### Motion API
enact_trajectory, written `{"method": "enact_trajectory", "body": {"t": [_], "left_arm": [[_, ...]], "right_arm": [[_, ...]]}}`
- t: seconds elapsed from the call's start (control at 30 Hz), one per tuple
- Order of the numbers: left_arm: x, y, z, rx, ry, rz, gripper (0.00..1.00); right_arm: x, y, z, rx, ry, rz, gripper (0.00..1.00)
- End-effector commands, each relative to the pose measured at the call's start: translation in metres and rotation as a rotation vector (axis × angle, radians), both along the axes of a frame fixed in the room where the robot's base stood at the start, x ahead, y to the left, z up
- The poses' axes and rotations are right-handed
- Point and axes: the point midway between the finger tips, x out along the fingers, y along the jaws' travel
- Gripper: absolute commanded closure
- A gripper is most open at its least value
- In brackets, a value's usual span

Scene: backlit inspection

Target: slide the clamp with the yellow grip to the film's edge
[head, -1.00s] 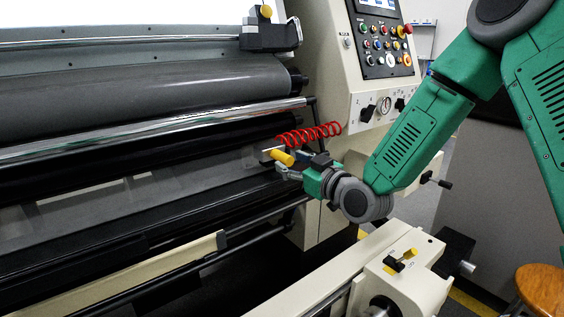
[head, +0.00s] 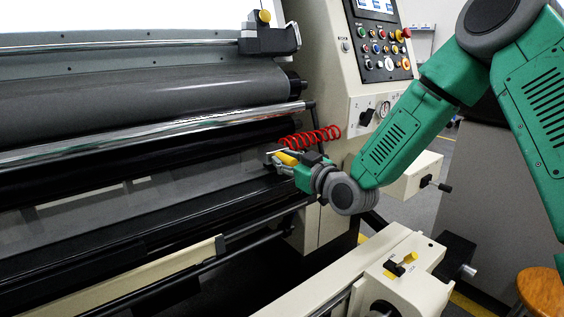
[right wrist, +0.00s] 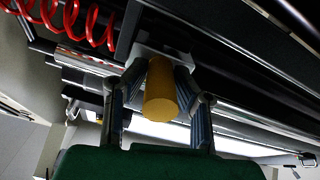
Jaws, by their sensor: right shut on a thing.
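The clamp's yellow grip (head: 286,158) shows at my right gripper, near the right end of the machine's rollers. In the right wrist view the yellow grip (right wrist: 161,88) is a cylinder between the two fingers, with the clamp's pale body (right wrist: 150,50) behind it. My right gripper (head: 284,163) is shut on the grip; its fingers (right wrist: 160,98) stand on both sides of it. The grey, see-through film (head: 215,178) spreads to the left of the clamp. The clamp's body is mostly hidden by the gripper in the head view. My left gripper is not in view.
A red coiled hose (head: 312,136) hangs just above the gripper. A chrome roller (head: 150,135) runs above the film. The control panel (head: 382,45) stands at the upper right. A cream beam (head: 350,280) with a yellow lever lies in front. A wooden stool (head: 541,290) is at the lower right.

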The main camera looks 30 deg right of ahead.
Motion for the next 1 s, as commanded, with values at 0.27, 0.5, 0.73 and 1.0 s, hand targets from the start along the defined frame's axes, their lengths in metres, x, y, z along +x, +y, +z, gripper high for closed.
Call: {"method": "enact_trajectory", "body": {"t": [0.27, 0.5, 0.73, 1.0], "left_arm": [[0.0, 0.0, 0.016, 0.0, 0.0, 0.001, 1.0], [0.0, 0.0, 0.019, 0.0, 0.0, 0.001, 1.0], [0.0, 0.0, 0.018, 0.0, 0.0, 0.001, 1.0], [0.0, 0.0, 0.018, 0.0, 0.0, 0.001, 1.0]], "right_arm": [[0.003, -0.071, -0.007, 0.0, 0.02, -0.008, 1.0], [0.004, -0.092, -0.01, 0.0, 0.023, -0.006, 1.0], [0.003, -0.091, -0.012, 0.001, 0.028, -0.004, 1.0], [0.004, -0.09, -0.008, 0.0, 0.019, -0.004, 0.57]]}}
